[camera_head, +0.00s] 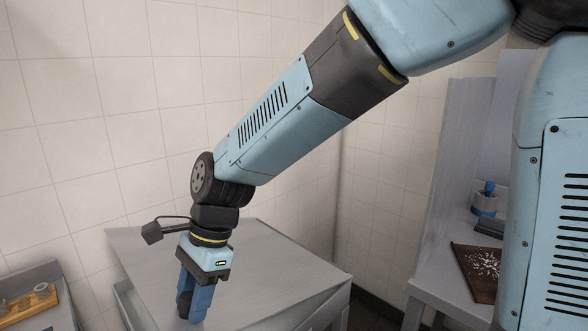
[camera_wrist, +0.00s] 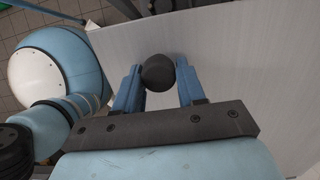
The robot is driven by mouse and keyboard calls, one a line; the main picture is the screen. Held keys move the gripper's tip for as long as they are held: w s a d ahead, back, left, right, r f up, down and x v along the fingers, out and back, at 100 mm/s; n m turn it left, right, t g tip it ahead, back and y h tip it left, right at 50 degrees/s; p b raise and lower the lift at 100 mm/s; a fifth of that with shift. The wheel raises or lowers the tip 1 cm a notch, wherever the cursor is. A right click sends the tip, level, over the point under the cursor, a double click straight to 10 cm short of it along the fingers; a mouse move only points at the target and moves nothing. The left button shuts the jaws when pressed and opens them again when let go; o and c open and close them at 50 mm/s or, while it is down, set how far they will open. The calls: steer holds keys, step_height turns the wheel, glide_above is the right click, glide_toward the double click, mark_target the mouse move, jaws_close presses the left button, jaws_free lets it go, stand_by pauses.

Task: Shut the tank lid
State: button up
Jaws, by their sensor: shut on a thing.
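The tank lid (camera_head: 265,262) is a flat, light grey panel on a grey metal body in the lower middle of the head view. It fills much of the wrist view as a pale surface (camera_wrist: 235,50). A dark round knob (camera_wrist: 158,73) shows between the blue fingers in the wrist view. My gripper (camera_head: 190,307) points down at the near left part of the panel, and its fingers (camera_wrist: 158,88) are shut on the knob. A grey rim shows below the panel's left edge. How far the lid stands open is hard to tell.
A counter at the lower left holds a wooden board (camera_head: 28,305) with small items. A tiled wall (camera_head: 90,110) stands close behind.

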steer(key=x, duration=0.7)
steer(key=shift+w+d, duration=0.2)
steer(key=shift+w, duration=0.05)
steer(key=shift+f, duration=0.15)
steer(key=shift+s+a+f, duration=0.1)
steer(key=shift+s+f, duration=0.05)
steer(key=shift+f, duration=1.25)
steer(key=shift+s+a+f, duration=0.15)
steer(key=shift+f, duration=1.2)
steer(key=o, duration=0.8)
steer(key=shift+v, duration=2.45)
steer(key=shift+s+a+r+v, duration=0.1)
steer(key=shift+a+v, duration=0.05)
steer(key=shift+v, duration=0.95)
steer(key=shift+s+a+r+v, duration=0.1)
steer(key=shift+v, duration=1.05)
steer(key=shift+s+a+v, duration=0.15)
steer(key=shift+v, duration=0.95)
